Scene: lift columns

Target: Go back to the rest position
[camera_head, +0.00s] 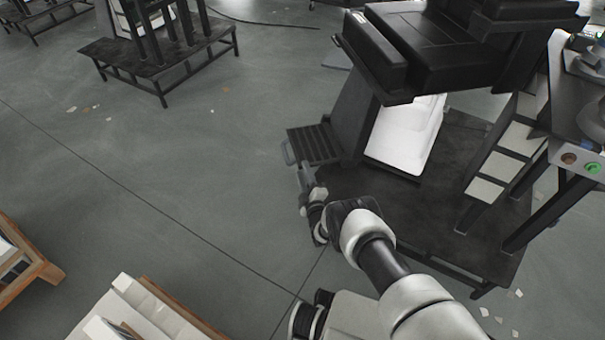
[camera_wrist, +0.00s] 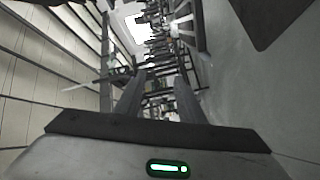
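My arm reaches from the bottom right of the head view, white and black, toward the black machine platform. My gripper (camera_head: 305,176) is at its end, beside the platform's left edge and just below the small ribbed step; from this angle its fingers overlap. In the wrist view, the two grey fingers of my gripper (camera_wrist: 160,84) stand apart with a clear gap between them and nothing held. A green light shows on the gripper body.
A black seat (camera_head: 430,45) stands above the dark platform (camera_head: 410,215). The ribbed step (camera_head: 314,145) is close to my gripper. A control panel (camera_head: 575,160) is at right. A wooden pallet (camera_head: 25,265) and white boxes (camera_head: 130,310) are at lower left. Open floor (camera_head: 160,160) lies left.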

